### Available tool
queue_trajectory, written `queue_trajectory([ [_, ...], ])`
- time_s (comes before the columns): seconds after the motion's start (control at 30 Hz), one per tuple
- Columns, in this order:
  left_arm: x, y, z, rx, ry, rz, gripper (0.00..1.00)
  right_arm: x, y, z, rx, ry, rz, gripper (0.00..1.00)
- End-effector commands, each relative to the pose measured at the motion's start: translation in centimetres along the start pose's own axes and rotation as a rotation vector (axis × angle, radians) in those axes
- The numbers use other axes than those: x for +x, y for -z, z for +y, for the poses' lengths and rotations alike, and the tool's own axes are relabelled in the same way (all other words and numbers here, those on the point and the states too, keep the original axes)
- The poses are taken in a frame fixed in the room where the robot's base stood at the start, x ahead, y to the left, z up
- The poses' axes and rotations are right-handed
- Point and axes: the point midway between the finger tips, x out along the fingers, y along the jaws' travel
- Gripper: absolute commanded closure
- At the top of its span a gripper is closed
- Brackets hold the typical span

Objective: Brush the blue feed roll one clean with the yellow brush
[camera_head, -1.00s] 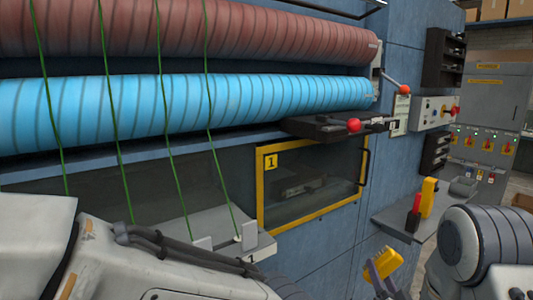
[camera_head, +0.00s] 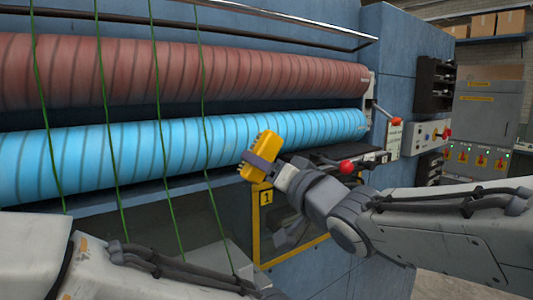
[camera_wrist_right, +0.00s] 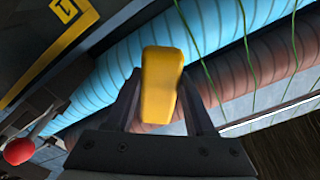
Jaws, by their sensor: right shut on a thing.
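The blue feed roll (camera_head: 100,155) runs across the machine below a dark red roll (camera_head: 200,78). The blue roll also shows behind the brush in the right wrist view (camera_wrist_right: 110,75). My right gripper (camera_head: 262,162) is shut on the yellow brush (camera_head: 263,150) and holds it up in front of the blue roll's lower edge. In the right wrist view the brush (camera_wrist_right: 160,85) sits between both fingers. I cannot tell whether the brush touches the roll. My left arm comes in at the lower left, but its gripper is out of view.
Several green strands (camera_head: 108,130) hang in front of both rolls. A red ball-ended lever (camera_head: 346,167) stands at the roll's right end. A yellow-framed window marked 1 (camera_head: 256,225) lies below. Grey electrical cabinets (camera_head: 487,110) stand at the right.

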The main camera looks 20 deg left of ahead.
Motion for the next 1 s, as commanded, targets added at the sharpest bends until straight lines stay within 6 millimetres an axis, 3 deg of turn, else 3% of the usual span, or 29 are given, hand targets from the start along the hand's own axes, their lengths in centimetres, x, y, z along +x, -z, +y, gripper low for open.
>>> queue_trajectory([
  [0.17, -0.1, 0.0, 0.0, 0.000, 0.000, 0.000, 0.16, 0.4, 0.3, -0.8, 0.001, 0.002, -0.002, 1.00],
  [0.7, -0.1, 0.0, 0.0, 0.000, 0.000, 0.000, 0.16, 5.3, 0.0, -0.7, 0.001, 0.001, -0.002, 1.00],
  [1.0, -0.1, 0.0, 0.0, 0.000, 0.000, 0.000, 0.16, 5.8, -0.1, -0.7, 0.001, 0.001, -0.001, 1.00],
])
